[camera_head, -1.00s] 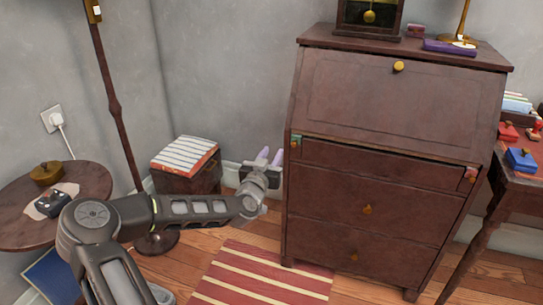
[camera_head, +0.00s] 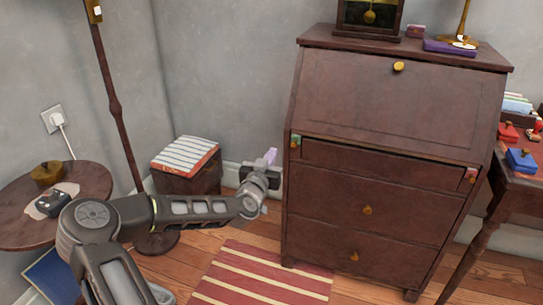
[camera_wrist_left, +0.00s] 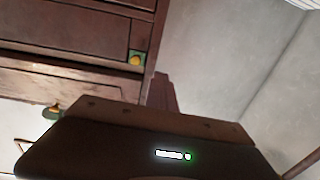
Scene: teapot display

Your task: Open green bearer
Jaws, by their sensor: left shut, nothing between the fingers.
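The green bearer (camera_head: 295,141) is a small green-faced block with a brass knob at the upper left of the brown desk's (camera_head: 385,195) front, beside the top drawer. It looks flush with the desk front. In the left wrist view the green bearer (camera_wrist_left: 136,58) shows its round brass knob. My left gripper (camera_head: 270,157) is shut and empty, to the left of the desk and apart from the bearer. In the left wrist view its dark body fills the bottom and its fingertips do not show. My right gripper is not in view.
A red bearer (camera_head: 470,174) is at the desk's right. The slanted lid (camera_head: 400,100) is closed. A small cabinet with a striped top (camera_head: 186,156) and a lamp pole (camera_head: 112,105) stand at the left. A striped rug (camera_head: 262,275) lies in front.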

